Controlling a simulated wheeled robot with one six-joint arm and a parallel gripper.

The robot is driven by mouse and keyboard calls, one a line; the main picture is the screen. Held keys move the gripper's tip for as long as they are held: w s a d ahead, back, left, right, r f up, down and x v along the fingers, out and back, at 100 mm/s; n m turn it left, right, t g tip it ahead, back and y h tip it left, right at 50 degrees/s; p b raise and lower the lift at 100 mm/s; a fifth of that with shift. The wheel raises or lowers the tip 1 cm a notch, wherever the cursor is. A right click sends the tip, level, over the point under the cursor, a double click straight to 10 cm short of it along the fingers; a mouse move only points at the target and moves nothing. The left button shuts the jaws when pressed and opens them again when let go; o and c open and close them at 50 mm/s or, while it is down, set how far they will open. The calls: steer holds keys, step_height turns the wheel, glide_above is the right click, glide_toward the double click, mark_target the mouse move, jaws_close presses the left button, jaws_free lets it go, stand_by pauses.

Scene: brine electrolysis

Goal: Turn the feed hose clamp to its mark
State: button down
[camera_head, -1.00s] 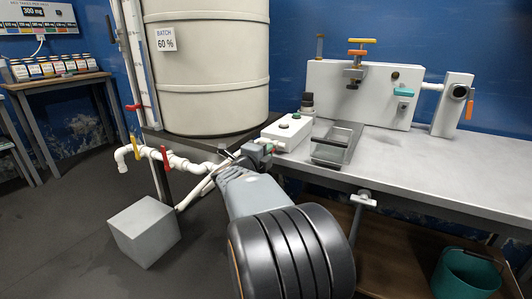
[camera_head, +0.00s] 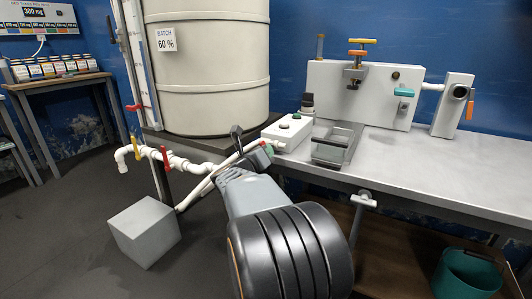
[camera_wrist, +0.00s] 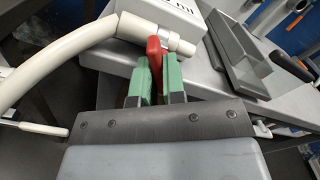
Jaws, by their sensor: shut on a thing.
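The feed hose clamp (camera_wrist: 154,52) is a red lever on the white hose's end fitting, in the upper middle of the wrist view. My gripper (camera_wrist: 158,80) has its green-padded fingers on either side of the lever's lower part and is shut on it. The pale feed hose (camera_wrist: 62,54) curves in from the left to the fitting. In the head view my gripper (camera_head: 264,153) is at the bench's front left corner, by the white box. It hides most of the clamp there. I cannot make out the clamp's mark.
A white box with buttons (camera_head: 288,132) stands just beyond the clamp. A grey tray (camera_head: 337,148) is right of it on the bench (camera_head: 440,165). A large cream tank (camera_head: 208,90) stands behind. White piping with coloured valves (camera_head: 160,154) is to the left.

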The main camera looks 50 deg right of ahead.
steer(key=m, duration=0.4)
steer(key=shift+w+a+f+m, duration=0.1)
steer(key=shift+w+f+m, duration=0.1)
steer(key=shift+m, duration=0.2)
stand_by(0.4)
steer(key=c, duration=1.5)
jaws_free()
steer(key=shift+a, duration=0.1)
steer(key=o, duration=0.3)
steer(key=shift+r, duration=0.15)
steer(key=p+v, duration=0.3)
steer(key=v, duration=1)
steer(key=shift+a, duration=0.3)
steer(key=shift+s, duration=0.1)
